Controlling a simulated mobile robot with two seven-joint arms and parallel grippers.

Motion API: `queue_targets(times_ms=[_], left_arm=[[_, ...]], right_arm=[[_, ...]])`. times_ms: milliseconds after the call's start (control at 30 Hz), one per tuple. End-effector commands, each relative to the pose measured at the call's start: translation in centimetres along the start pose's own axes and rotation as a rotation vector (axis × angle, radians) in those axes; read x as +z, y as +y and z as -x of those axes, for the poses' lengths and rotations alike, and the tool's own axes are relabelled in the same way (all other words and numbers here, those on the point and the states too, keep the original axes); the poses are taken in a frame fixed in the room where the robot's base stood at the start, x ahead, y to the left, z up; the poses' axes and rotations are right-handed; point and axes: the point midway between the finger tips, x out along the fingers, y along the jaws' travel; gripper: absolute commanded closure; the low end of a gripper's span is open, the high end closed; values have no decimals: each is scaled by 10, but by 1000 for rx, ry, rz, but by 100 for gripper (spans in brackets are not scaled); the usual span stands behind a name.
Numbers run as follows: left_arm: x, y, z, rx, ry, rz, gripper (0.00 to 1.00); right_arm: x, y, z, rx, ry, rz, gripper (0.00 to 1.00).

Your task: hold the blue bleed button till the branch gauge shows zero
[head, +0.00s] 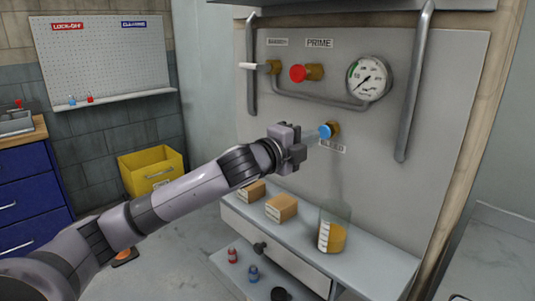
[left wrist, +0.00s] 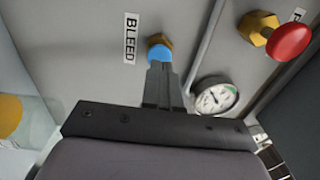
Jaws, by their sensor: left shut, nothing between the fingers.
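The blue bleed button (head: 325,131) sits in a brass fitting on the grey panel, above the BLEED label (head: 332,146). My left gripper (head: 308,138) is shut and empty, with its fingertips at the button's face. In the left wrist view the closed fingers (left wrist: 163,82) cover part of the blue button (left wrist: 160,53); I cannot tell whether they press it in. The round gauge (head: 368,79) is up and right of the button. Its dark needle points to the lower left; the figures are too small to read. The gauge also shows in the left wrist view (left wrist: 216,98). My right gripper is out of view.
A red PRIME knob (head: 298,73) and a white-handled valve (head: 258,66) are above. Grey vertical handles (head: 413,90) flank the panel. A beaker of amber liquid (head: 332,238) and two small boxes (head: 281,208) stand on the shelf below. A yellow bin (head: 150,169) stands left.

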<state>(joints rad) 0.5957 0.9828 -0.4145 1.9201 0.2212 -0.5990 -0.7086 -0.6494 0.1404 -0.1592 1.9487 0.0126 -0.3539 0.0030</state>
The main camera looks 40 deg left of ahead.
Motion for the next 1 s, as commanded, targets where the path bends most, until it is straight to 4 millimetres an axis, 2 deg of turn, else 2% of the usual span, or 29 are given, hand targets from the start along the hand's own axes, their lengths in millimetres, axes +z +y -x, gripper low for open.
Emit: queue_targets(times_ms=[33,300,533,800,1000], left_arm=[[1,1,1,3,1,-1,100],[0,6,48,7,3,-6,100],[-1,7,76,9,3,-6,100],[2,6,93,8,-3,0,100],[0,4,99,7,2,0,100]], right_arm=[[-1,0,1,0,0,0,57],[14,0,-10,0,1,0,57],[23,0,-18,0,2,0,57],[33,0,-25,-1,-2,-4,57],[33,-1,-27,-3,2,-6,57]])
